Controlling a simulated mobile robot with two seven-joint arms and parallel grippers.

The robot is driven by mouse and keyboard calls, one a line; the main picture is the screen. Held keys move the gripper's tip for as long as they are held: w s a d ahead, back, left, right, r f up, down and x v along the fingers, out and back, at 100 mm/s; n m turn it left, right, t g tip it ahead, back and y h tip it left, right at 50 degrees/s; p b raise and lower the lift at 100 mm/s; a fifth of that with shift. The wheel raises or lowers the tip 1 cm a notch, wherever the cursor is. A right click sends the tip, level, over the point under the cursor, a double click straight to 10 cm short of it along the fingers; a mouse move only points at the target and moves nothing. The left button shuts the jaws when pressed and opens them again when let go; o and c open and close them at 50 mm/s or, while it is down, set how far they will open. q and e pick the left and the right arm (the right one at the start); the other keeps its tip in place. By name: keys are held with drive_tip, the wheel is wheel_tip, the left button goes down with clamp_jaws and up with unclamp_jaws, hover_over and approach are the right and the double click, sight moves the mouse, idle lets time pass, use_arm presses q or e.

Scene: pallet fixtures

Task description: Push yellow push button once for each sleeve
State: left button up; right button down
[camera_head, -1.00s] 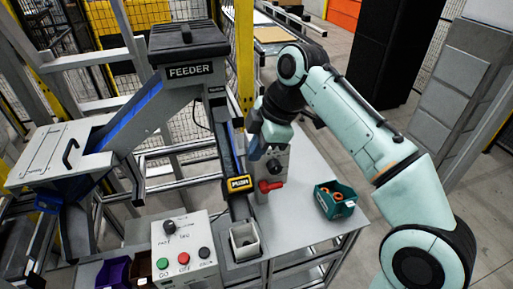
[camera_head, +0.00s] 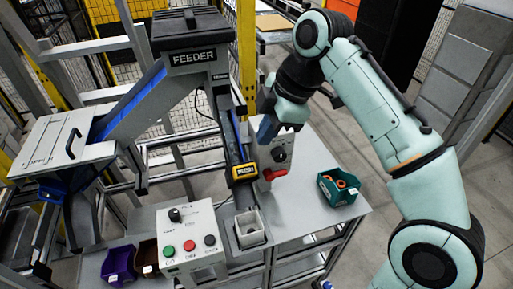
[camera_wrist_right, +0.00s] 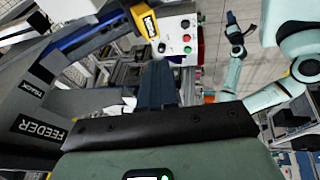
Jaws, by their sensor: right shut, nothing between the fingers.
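The yellow push button (camera_head: 245,171) sits at the lower end of the feeder's chute (camera_head: 230,135). It also shows near the top of the right wrist view (camera_wrist_right: 149,26). A grey square cup (camera_head: 250,228) stands below the button. My right gripper (camera_head: 266,132) is beside the chute, up and to the right of the button and apart from it. It is shut and empty; its dark fingers also show in the right wrist view (camera_wrist_right: 160,86). No sleeve can be made out for certain.
A control box (camera_head: 188,238) with green, red and black buttons stands at the front left. A green bin (camera_head: 338,188) with orange parts is at the right of the table (camera_head: 305,215).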

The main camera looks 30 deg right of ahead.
drive_tip(key=b, duration=0.2)
approach(243, 172)
wheel_tip(243, 172, down, 2)
drive_tip(key=s+a, duration=0.1)
drive_tip(key=a, duration=0.1)
drive_tip(key=f, duration=0.1)
drive_tip(key=w+f, duration=0.2)
drive_tip(key=shift+d, duration=0.25)
drive_tip(key=shift+w+d+f, duration=0.1)
drive_tip(key=shift+w+f, duration=0.2)
drive_tip(key=shift+w, duration=0.05)
use_arm(q)
drive_tip(key=s+f, duration=0.3)
drive_tip(key=shift+s+f, duration=0.3)
drive_tip(key=shift+s, duration=0.1)
